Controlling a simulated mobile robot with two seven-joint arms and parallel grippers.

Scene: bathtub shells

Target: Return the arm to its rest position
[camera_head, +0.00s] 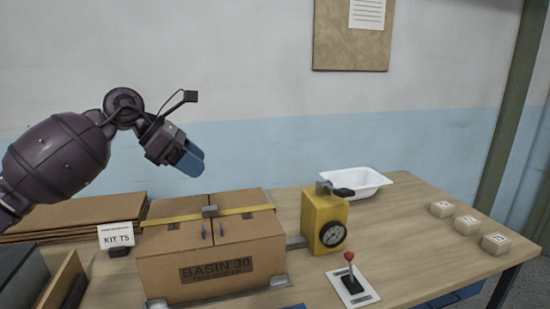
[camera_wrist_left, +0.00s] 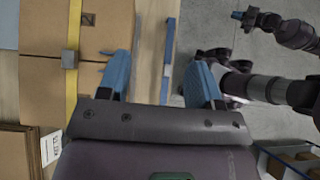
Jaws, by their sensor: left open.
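My left arm comes in from the left in the head view. Its gripper (camera_head: 192,158) hangs in the air above the cardboard box, clear of it. In the left wrist view the two blue fingers of the gripper (camera_wrist_left: 160,85) stand wide apart with nothing between them. The closed cardboard box (camera_head: 213,252), marked "BASIN 30", sits on the wooden table (camera_head: 418,225) with a yellow strap (camera_head: 245,210) across its top. The box also shows at the left of the left wrist view (camera_wrist_left: 105,22). My right gripper does not show clearly in the head view.
A yellow device with a dial (camera_head: 325,215) stands right of the box. A white basin (camera_head: 360,182) lies behind it, and a red-knobbed lever (camera_head: 350,268) in front. Small blocks (camera_head: 467,224) sit at the right edge. Flat cardboard (camera_head: 75,215) and a "KIT TS" card (camera_head: 116,235) are left.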

